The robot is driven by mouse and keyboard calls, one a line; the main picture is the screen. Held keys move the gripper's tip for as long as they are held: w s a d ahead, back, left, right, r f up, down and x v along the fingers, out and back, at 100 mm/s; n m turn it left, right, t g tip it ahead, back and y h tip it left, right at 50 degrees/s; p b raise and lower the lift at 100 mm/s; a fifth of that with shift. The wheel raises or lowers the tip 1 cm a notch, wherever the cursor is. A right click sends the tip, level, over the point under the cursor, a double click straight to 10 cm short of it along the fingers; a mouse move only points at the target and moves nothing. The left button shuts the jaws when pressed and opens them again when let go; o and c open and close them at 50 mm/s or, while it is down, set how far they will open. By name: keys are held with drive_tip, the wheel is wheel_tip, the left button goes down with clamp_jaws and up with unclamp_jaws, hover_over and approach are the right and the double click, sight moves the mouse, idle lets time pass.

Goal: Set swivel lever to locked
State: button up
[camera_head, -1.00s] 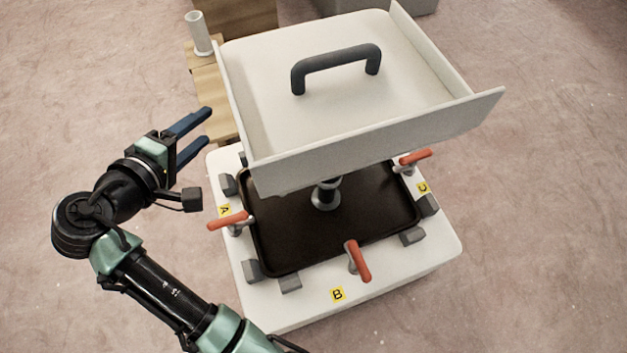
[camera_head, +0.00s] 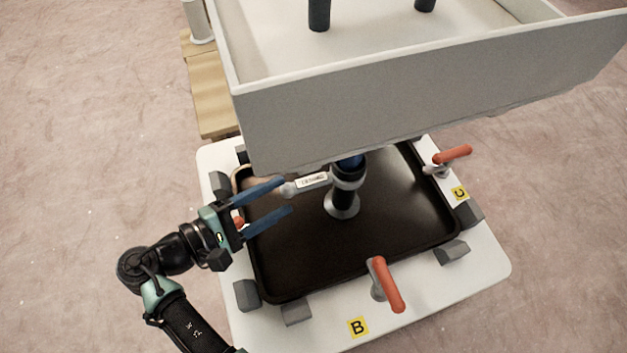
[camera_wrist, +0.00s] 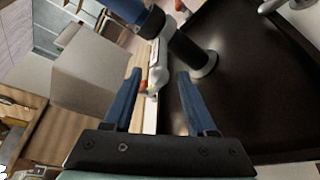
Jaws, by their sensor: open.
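The swivel lever (camera_head: 312,181) is a pale bar with a printed label and a rounded grey end. It points left from a collar on the dark pedestal post (camera_head: 343,200), under the raised white box. My gripper (camera_head: 286,196) is open, its blue fingertips at the lever's rounded end. In the wrist view the lever (camera_wrist: 155,74) shows between the two open fingers (camera_wrist: 158,76), pointing towards my gripper. I see no clear contact, and the label text is too small to read.
The white box (camera_head: 400,100) overhangs the post. A dark tray (camera_head: 400,215) on the white base (camera_head: 440,285) lies below. Red-handled clamps stand by labels B (camera_head: 386,285) and C (camera_head: 452,154). Another red part (camera_head: 238,222) is mostly hidden behind my gripper.

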sight(313, 180)
drive_tip(key=b+x, duration=0.3)
drive_tip(key=x, duration=0.4)
drive_tip(key=shift+w+d+f+b, duration=0.2)
drive_tip(key=shift+d+f+b, duration=0.05)
drive_tip(key=shift+d+b, duration=0.05)
drive_tip(key=shift+w+d, duration=0.3)
drive_tip(key=shift+d, duration=0.1)
clamp_jaws()
idle(0.7)
